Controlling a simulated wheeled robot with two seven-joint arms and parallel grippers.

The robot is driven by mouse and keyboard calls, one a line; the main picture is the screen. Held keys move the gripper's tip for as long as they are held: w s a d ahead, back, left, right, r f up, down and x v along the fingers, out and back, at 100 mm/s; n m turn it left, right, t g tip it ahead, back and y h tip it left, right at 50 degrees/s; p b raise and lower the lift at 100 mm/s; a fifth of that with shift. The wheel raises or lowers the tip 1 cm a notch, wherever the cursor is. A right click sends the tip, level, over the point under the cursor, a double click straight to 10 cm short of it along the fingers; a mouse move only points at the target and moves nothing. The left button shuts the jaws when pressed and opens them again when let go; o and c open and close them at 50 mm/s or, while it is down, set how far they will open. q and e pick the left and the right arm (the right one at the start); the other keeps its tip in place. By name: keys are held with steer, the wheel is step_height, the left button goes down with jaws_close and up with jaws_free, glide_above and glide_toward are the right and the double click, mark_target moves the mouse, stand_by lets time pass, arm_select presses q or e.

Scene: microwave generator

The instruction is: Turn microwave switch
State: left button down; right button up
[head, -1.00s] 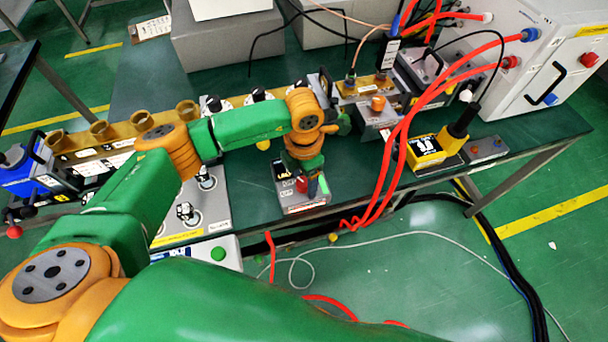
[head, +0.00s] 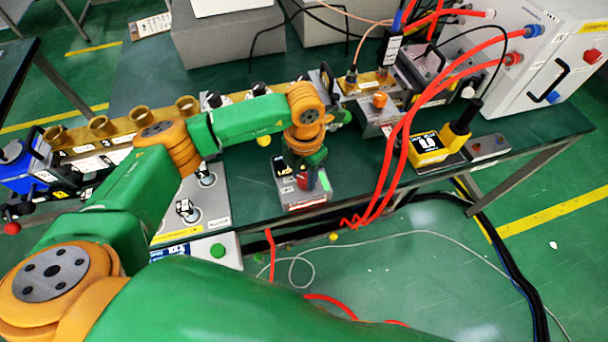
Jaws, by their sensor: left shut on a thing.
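A small grey control box (head: 305,200) with a pale labelled face stands near the front edge of the green table. A red knob (head: 302,182) shows on top of it, partly hidden by my gripper. My left gripper (head: 312,180) reaches down onto the box from above, its fingers dark and small in the picture. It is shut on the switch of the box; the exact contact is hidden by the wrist. My right gripper is not in view.
Red cables (head: 390,150) hang over the table edge right of the box. A yellow-black device (head: 428,150) and a white cabinet (head: 545,60) stand further right. A brass waveguide (head: 95,150) runs along the left and behind my arm.

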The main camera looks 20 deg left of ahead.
mark_target(304, 178)
arm_select(q)
steer(key=n+b, duration=0.1)
steer(key=n, duration=0.3)
steer(key=shift+n+b, duration=0.35)
steer(key=shift+n, duration=1.95)
steer(key=shift+c, duration=2.3)
jaws_free()
step_height(304, 178, up, 7)
steer(key=shift+r+b, duration=0.1)
steer(key=shift+b, duration=0.6)
